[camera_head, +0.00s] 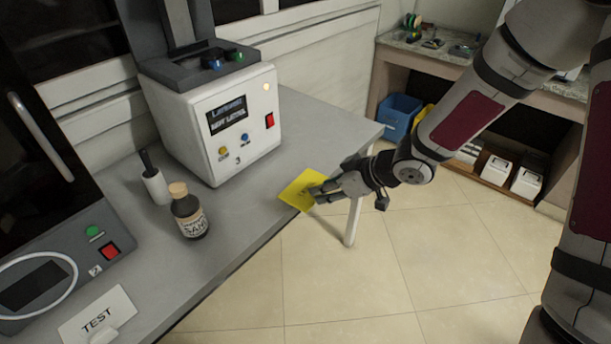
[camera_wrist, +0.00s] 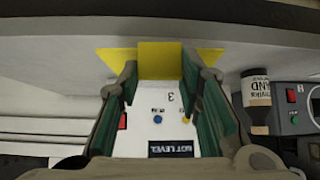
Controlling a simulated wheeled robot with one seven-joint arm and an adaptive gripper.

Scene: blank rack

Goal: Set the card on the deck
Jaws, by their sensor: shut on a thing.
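The yellow card (camera_head: 298,191) is at the front edge of the grey bench top (camera_head: 245,205), right of the bottle. My gripper (camera_head: 318,190) is shut on the card's right side, reaching in from the right. The card also shows in the wrist view (camera_wrist: 161,60), beyond and between my fingers (camera_wrist: 160,78), which hide part of it. I cannot tell whether the card touches the bench. A white machine marked 3 (camera_head: 228,125) with a grey top (camera_head: 190,70) stands behind the card; which surface is the deck is not marked.
A brown bottle (camera_head: 188,212) and a white cylinder with a black handle (camera_head: 155,182) stand left of the card. A white TEST sign (camera_head: 97,317) and a machine marked 2 (camera_head: 60,255) are farther left. The bench between bottle and card is clear. A blue bin (camera_head: 398,117) is beyond.

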